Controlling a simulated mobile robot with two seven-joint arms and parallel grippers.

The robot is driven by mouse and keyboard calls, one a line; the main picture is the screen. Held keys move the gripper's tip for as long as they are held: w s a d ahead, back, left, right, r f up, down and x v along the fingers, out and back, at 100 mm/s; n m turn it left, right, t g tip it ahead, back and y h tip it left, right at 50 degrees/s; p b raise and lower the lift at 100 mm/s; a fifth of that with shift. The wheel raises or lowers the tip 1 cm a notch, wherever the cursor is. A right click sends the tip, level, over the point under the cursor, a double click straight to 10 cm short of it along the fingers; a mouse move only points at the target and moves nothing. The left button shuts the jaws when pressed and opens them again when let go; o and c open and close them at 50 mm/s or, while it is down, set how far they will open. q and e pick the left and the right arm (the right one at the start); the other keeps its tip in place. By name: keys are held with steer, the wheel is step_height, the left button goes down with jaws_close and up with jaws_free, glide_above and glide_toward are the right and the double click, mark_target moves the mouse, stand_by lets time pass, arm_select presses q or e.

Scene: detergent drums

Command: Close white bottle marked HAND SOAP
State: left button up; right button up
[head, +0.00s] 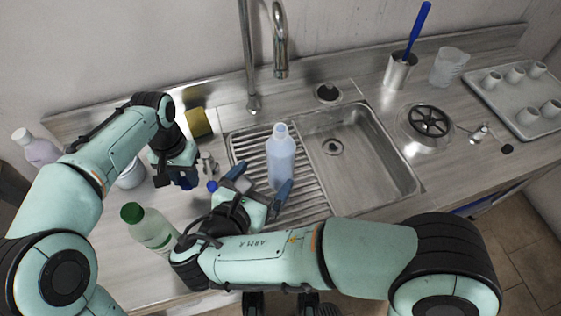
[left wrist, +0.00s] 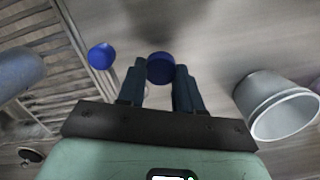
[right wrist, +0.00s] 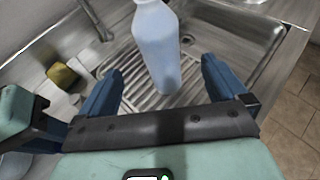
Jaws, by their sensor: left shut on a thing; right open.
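A pale, bluish-white bottle (head: 280,162) with an open neck stands upright on the ribbed drainboard; no lettering is readable. It also shows in the right wrist view (right wrist: 157,45). My right gripper (head: 262,187) is open, its fingers pointing toward the bottle, one to either side; contact cannot be told. My left gripper (head: 186,182) is shut on a dark blue cap (left wrist: 160,68), held left of the bottle. A second small blue round thing (left wrist: 101,56) lies near the drainboard's edge; it also shows in the head view (head: 212,186).
A green-capped bottle (head: 148,228) stands at the front left. A yellow sponge (head: 197,123) lies behind. The sink basin (head: 365,160) is empty.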

mark_target(283, 126)
steer(key=x, duration=0.5)
steer(key=shift+w+f, duration=0.1)
steer(key=x, duration=0.5)
steer(key=shift+f, duration=0.25)
